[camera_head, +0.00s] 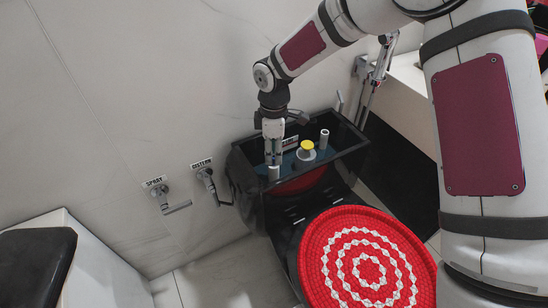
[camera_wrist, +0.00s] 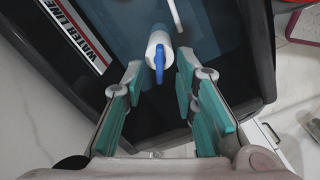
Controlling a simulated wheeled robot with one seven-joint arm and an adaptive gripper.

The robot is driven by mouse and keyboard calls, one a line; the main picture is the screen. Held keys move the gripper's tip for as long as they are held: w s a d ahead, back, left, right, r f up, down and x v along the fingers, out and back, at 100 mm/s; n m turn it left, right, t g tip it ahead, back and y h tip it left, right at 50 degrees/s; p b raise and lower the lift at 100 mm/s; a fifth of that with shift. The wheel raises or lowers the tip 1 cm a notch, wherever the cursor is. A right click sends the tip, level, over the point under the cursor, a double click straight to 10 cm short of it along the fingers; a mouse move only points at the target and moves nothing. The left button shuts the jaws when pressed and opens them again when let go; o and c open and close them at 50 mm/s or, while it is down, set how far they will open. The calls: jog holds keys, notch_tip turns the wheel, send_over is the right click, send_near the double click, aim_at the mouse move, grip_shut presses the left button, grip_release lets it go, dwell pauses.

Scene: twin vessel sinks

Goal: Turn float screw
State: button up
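The float screw seems to be the small blue piece (camera_wrist: 159,62) on the end of a white cylinder (camera_wrist: 155,42) in the wrist view. My gripper (camera_wrist: 160,74) is open, with its teal-padded fingers on either side of the blue piece and a clear gap to each. In the head view my gripper (camera_head: 273,158) points down into the left part of the open black cistern (camera_head: 253,188), above a white post (camera_head: 274,173). The blue piece is too small to make out clearly in the head view.
A yellow-topped fitting (camera_head: 307,146) and a white tube (camera_head: 324,138) stand right of my gripper inside the cistern. A WATER LINE label (camera_wrist: 80,32) marks its inner wall. A red round cover (camera_head: 368,262) lies in front. Wall valves (camera_head: 207,176) are at left.

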jog(key=shift+f, duration=0.9)
grip_shut()
jog(key=shift+n+p, duration=0.3)
grip_release()
jog(key=shift+r, duration=0.15)
notch_tip(320, 180, up, 12)
